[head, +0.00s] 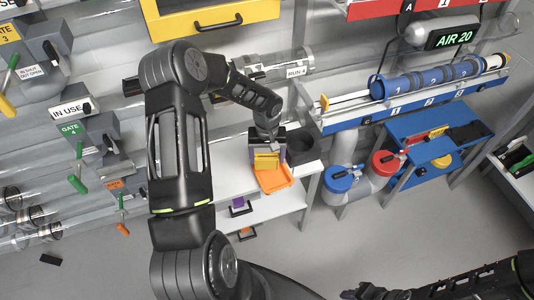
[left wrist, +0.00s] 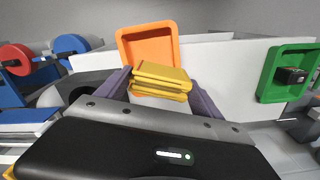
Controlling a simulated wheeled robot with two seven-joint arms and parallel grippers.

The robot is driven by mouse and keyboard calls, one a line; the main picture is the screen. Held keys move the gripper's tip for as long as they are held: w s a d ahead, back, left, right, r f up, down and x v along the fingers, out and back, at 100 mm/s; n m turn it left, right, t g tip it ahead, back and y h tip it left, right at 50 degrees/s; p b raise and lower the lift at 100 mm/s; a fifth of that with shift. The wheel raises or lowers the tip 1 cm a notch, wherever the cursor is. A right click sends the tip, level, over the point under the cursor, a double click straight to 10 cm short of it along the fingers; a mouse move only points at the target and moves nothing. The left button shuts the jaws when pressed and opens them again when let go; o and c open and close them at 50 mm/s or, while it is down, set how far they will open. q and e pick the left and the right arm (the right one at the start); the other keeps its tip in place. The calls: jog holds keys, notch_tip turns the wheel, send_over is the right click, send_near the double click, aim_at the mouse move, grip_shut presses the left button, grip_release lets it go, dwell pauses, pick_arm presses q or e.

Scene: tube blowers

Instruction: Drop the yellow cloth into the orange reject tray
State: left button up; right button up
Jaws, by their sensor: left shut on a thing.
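The folded yellow cloth (head: 266,162) is held between the purple fingers of my left gripper (head: 267,152). In the left wrist view the cloth (left wrist: 162,80) shows as a stack of folded layers between the fingers. The orange reject tray (head: 275,180) lies on the white shelf just in front of and below the cloth in the head view. In the left wrist view the tray (left wrist: 150,46) is just beyond the cloth, which overlaps its near edge in the picture. The height of the cloth above the tray is hard to tell. My right gripper (head: 362,291) shows partly at the bottom edge; its fingers are unclear.
A green tray (left wrist: 288,70) with a dark item is at the right in the left wrist view. Blue and red round lids (head: 342,178) and a blue bench (head: 420,135) are further right.

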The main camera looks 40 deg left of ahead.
aim_at(267, 156)
pick_arm(q)
jog(key=shift+f, duration=0.25)
jog(key=o, duration=1.5)
notch_tip(267, 156, up, 8)
jog(key=shift+f+b, duration=0.1)
jog(key=shift+b, duration=0.7)
